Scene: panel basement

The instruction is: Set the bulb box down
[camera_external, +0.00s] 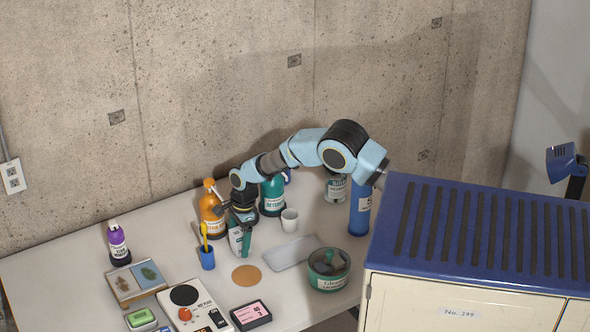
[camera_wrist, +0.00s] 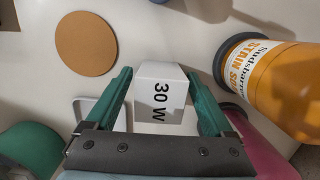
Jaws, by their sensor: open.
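The bulb box (camera_wrist: 160,95) is a white carton marked "30 W". In the wrist view it is between the two green fingers of my gripper (camera_wrist: 160,80), with a gap showing at the fingertips on both sides. In the external view the bulb box (camera_external: 235,240) is upright, low over or on the table, partly hidden by my gripper (camera_external: 242,238). My gripper is open and points down around the box. I cannot see the box's bottom edge clearly.
A round cork mat (camera_external: 247,275) lies in front of the box. Close by are a blue cup (camera_external: 207,258), orange bottle (camera_external: 211,212), green bottle (camera_external: 272,196) and white mug (camera_external: 289,220).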

